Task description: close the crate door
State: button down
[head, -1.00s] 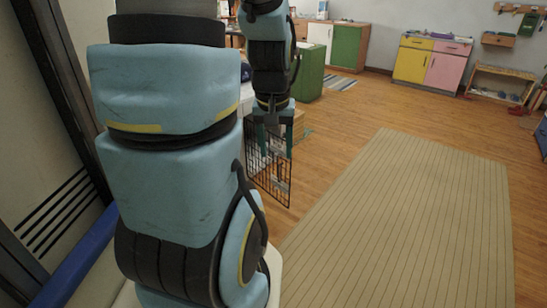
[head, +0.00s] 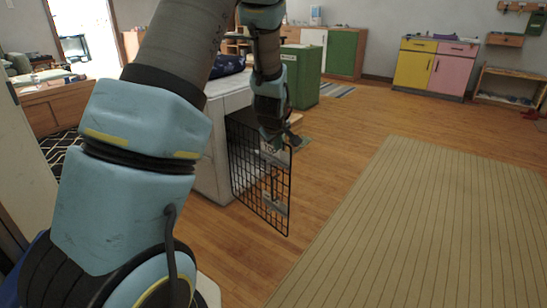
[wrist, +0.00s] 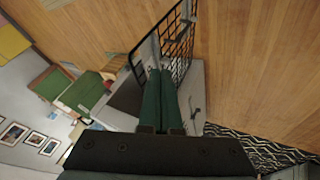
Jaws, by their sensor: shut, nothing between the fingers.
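The crate (head: 211,165) is a pale box left of centre in the head view, partly hidden behind my arm. Its door (head: 262,190) is a black wire grid with a grey latch plate, standing open and swung out from the crate's front. In the wrist view the door (wrist: 180,50) is just beyond my fingertips, and the crate (wrist: 196,92) is to their right. My gripper (head: 277,143) is at the upper part of the door in the head view. Its green fingers (wrist: 160,74) are together and empty. I cannot tell whether they touch the door.
A green cabinet (head: 304,75) stands behind the crate. A ribbed beige rug (head: 430,220) covers the floor at right, with bare wood between it and the door. A yellow and pink cabinet (head: 435,68) and a low wooden bench (head: 508,88) stand at the far wall.

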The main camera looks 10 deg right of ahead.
jog(key=x, duration=0.2)
jog(key=b, duration=0.2)
send_near(288, 158)
notch_tip(288, 158, down, 4)
jog(key=a, duration=0.3)
jog(key=shift+w+d+r, duration=0.1)
jog(key=shift+w+d, duration=0.55)
jog(key=shift+d, duration=0.3)
jog(key=shift+w+d, duration=0.65)
jog(key=shift+d, duration=0.35)
